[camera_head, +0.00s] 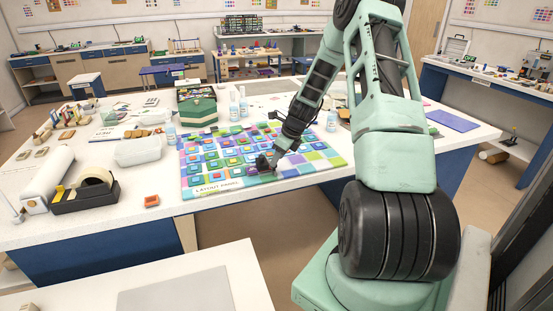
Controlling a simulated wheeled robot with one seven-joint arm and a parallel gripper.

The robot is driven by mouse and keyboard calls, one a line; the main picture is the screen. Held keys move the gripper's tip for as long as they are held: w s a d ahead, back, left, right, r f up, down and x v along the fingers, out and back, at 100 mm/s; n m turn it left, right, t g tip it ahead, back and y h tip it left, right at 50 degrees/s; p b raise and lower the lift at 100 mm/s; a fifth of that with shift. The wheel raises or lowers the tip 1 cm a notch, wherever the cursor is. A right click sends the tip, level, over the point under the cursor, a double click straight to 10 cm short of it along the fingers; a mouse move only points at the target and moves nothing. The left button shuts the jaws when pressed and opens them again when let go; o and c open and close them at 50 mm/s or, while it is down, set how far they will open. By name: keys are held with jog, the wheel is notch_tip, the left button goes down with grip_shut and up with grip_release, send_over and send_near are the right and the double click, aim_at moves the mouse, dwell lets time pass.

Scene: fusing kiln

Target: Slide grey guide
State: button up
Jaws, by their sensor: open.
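I cannot make out for certain which thing is the grey guide. A coloured layout panel (187,186) with several raised square tiles lies flat on the white worktable. My gripper (264,166) is low over the right front part of this panel, its dark fingers pointing down and left. It is open. The fingers are small and dark here, and I cannot tell whether they touch anything. My arm and gripper hide part of the panel's right side. A flat grey sheet (175,294) lies on the nearer white table.
A black tape dispenser (85,196), a white roll (50,180) and a clear tub (138,151) stand left of the panel. A green box (197,108) and bottles (234,107) stand behind it. An orange block (151,200) lies near the front edge.

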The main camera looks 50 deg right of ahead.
jog(key=shift+x, duration=1.15)
grip_shut()
jog(key=s+d, duration=0.5)
jog(key=d, duration=0.3)
jog(key=s+d, duration=0.4)
jog(key=d, duration=0.4)
jog(key=s+d+b, duration=0.1)
jog(key=s+d, duration=0.4)
jog(key=d, duration=0.3)
jog(key=shift+s, duration=0.35)
grip_release()
jog(key=b+v, duration=0.3)
jog(key=v, duration=1.4)
jog(key=shift+s+r+b, duration=0.15)
jog(key=shift+s+b, duration=0.05)
jog(key=shift+b, duration=0.15)
